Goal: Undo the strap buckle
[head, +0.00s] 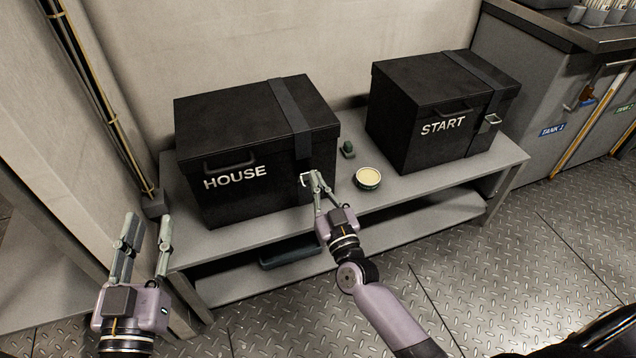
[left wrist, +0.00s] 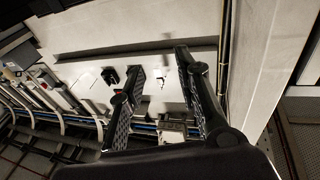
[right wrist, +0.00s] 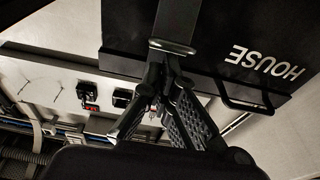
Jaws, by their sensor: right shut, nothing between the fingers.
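Two black lidded boxes stand on a grey bench, one lettered HOUSE (head: 250,140) and one lettered START (head: 410,125). A dark strap (head: 290,115) runs over the HOUSE box and down its front to a metal buckle (head: 304,180). The strap (right wrist: 180,18) and buckle (right wrist: 172,46) also show in the right wrist view. My right gripper (head: 313,178) is shut and empty, its fingertips right at this buckle and partly hiding it; contact cannot be told. The START box has its own strap and a pale buckle (head: 493,119). My left gripper (head: 145,235) is open and empty, left of the bench.
A round tin with a cream top (head: 367,178) and a small dark green object (head: 348,149) sit on the bench (head: 415,190) between the boxes. A dark green item (head: 290,250) lies on the lower shelf. A wall stands behind, and a cabinet (head: 540,90) is at right.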

